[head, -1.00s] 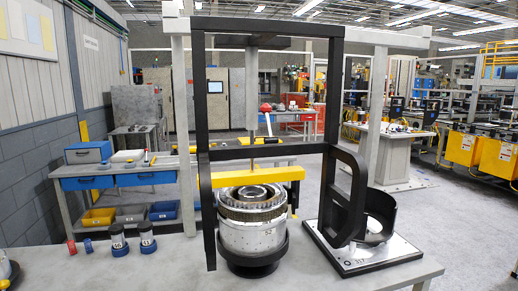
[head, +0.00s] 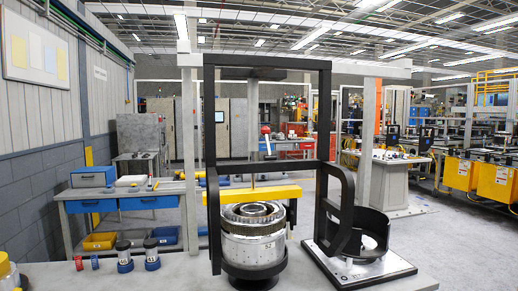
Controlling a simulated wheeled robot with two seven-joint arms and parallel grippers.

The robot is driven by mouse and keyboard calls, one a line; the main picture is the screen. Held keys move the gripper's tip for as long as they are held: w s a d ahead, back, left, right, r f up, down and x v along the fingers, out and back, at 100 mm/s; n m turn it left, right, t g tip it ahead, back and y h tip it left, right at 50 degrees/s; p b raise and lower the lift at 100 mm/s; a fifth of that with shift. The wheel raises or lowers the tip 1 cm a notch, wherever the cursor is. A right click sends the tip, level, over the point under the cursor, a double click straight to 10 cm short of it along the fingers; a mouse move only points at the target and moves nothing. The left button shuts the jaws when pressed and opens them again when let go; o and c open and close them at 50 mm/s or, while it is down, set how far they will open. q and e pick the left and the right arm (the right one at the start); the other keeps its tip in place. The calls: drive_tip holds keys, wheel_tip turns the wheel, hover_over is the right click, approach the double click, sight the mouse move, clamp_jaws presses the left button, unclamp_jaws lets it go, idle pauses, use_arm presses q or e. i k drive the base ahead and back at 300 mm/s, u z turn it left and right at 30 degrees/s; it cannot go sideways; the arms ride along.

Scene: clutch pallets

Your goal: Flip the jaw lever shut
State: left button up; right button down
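A thin pale lever with a red knob (head: 266,130) stands above the yellow bar (head: 262,193), close to the upright rod. It is small, and I cannot tell for sure whether it is the jaw lever or whether it is shut. The yellow bar lies level at the lower end of the rod, just above or behind the silver clutch (head: 253,241). The clutch is a ringed drum standing upright on a black round base (head: 255,277). Neither of my grippers shows in the head view.
A tall black frame (head: 210,130) with a looped side handle stands around the clutch area. A black curved shell (head: 371,222) sits on a flat plate at right. Small jars (head: 124,257) stand on the grey table at left. A blue-drawer bench (head: 150,203) is behind.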

sight(265, 131)
drive_tip(key=u, duration=0.05)
drive_tip(key=k, duration=0.25)
drive_tip(key=z, duration=0.1)
drive_tip(key=i, duration=1.2)
drive_tip(key=u, duration=0.5)
